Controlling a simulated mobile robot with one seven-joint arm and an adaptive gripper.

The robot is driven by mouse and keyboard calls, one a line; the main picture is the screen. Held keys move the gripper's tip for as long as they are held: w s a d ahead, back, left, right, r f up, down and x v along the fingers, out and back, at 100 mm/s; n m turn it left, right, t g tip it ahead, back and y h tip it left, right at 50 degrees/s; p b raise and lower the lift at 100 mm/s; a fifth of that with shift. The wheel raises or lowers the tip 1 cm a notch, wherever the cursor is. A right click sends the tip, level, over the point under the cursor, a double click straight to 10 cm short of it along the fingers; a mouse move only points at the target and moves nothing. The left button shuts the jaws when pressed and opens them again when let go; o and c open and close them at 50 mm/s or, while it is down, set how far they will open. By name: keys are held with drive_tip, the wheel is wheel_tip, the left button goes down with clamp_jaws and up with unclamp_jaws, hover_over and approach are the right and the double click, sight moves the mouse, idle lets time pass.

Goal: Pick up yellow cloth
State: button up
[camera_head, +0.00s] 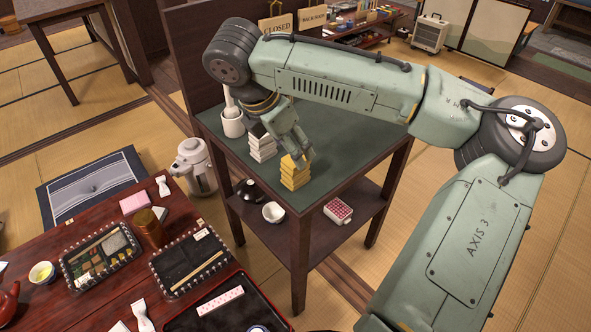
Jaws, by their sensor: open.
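A stack of folded yellow cloths (294,174) stands on the dark green top of a small side table (345,158), near its front edge. My gripper (297,158) points down at the stack, its fingers at the top of the yellow cloth. It is open. Whether the fingers touch the cloth cannot be told, since they partly cover its top. A stack of white cloths (261,146) stands just left of the yellow one, behind my gripper.
A white container (232,124) stands at the table's back left. The lower shelf holds a white bowl (273,212), a dark pot (249,191) and a red-and-white box (338,210). A red low table (110,297) with trays is front left. The green top is clear to the right.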

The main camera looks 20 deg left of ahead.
sight(293, 179)
drive_tip(key=x, duration=0.3)
drive_tip(key=shift+f, duration=0.15)
drive_tip(key=shift+p+x, duration=0.7)
drive_tip(key=shift+x, duration=2.05)
drive_tip(key=shift+s+a+f, duration=0.1)
drive_tip(key=shift+s, duration=0.05)
drive_tip(key=shift+c, duration=0.3)
drive_tip(key=c, duration=1.2)
